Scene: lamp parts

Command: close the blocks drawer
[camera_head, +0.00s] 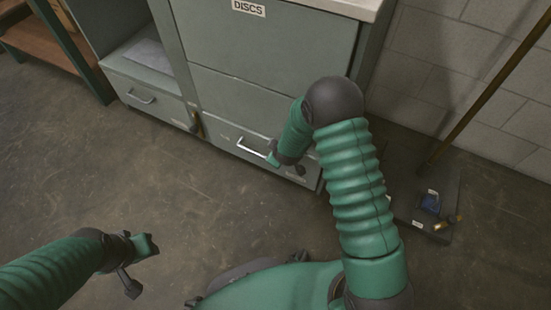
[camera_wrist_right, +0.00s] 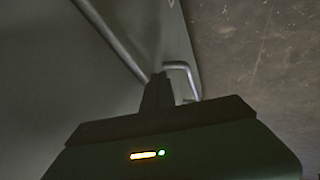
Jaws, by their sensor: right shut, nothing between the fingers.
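A grey-green cabinet has a low drawer (camera_head: 235,140) at its lower right with a silver bar handle (camera_head: 253,147). Its small label is too blurred to read, so I cannot confirm it is the blocks drawer. Its front looks nearly flush; I cannot tell whether a small gap remains. My right gripper (camera_head: 272,158) is shut and empty at the right end of this handle. In the right wrist view the gripper's fingers (camera_wrist_right: 158,92) are together beside the handle (camera_wrist_right: 190,75); contact is unclear. My left gripper (camera_head: 150,245) hangs over the floor, away from the cabinet, its jaws unclear.
A panel labelled DISCS (camera_head: 265,45) is above. Another low drawer (camera_head: 145,97) with a handle is at the left, under an open shelf (camera_head: 145,50). A dark base (camera_head: 420,195) with a pole and small items stands at the right by the block wall. The floor (camera_head: 110,150) in front is clear.

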